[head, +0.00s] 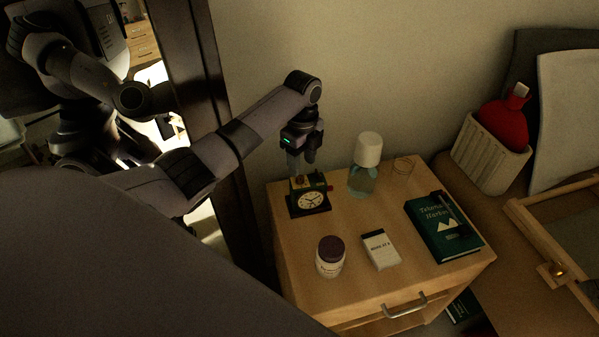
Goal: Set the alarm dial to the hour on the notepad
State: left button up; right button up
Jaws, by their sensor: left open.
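A small dark alarm clock (321,208) with a round white face stands at the back left of the wooden nightstand. Small yellow and red parts show at its top and right side; which one is the alarm dial I cannot tell. My left gripper (301,172) points down over the clock's top, open, its fingertips close to the clock; whether they touch it is unclear. A white notepad (381,251) with a dark top edge lies near the front middle. Its print seems to read "WAKE AT" and a small figure, perhaps 8. My right gripper is not in view.
On the nightstand (290,243) are a dark-lidded jar (329,262), a white-capped bottle (363,180), thin wire glasses or rings (403,167) and a green book (440,236) with a pen. A dark-framed mirror (188,75) stands left. A red bottle (503,122) sits in a basket (487,155) at right.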

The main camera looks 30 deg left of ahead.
aim_at(300, 178)
pick_arm(q)
jog(key=shift+w+a+r, duration=0.35)
jog(key=shift+a+r, duration=0.2)
jog(key=shift+r, duration=0.05)
notch_tip(300, 178, down, 7)
jog(key=shift+b, duration=0.6)
grip_shut()
